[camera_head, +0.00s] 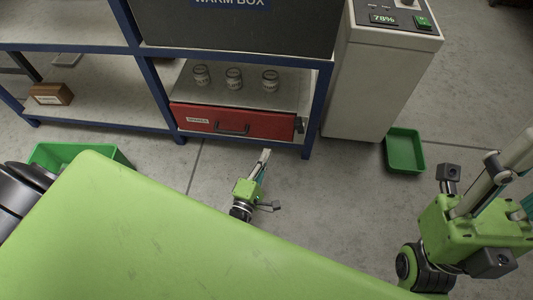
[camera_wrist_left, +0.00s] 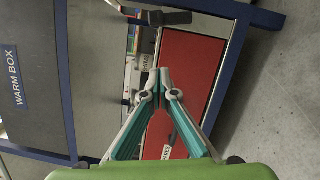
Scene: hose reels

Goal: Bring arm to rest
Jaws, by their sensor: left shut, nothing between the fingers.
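My left gripper (camera_head: 266,153) reaches out over the floor in front of the shelving unit in the head view. Its fingertips meet in the left wrist view (camera_wrist_left: 165,70), and it is shut and empty. Behind the fingers is a red drawer (camera_wrist_left: 194,70), which also shows in the head view (camera_head: 205,122) with a dark handle and a white label. The fingers look apart from it. My right gripper (camera_head: 510,160) is partly in view at the right edge of the head view; its fingertips are not clear.
A pale cabinet (camera_head: 372,85) stands to the right. A green tray (camera_head: 404,152) and a green bin (camera_head: 110,152) sit on the floor. A wooden box (camera_head: 50,94) is at left.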

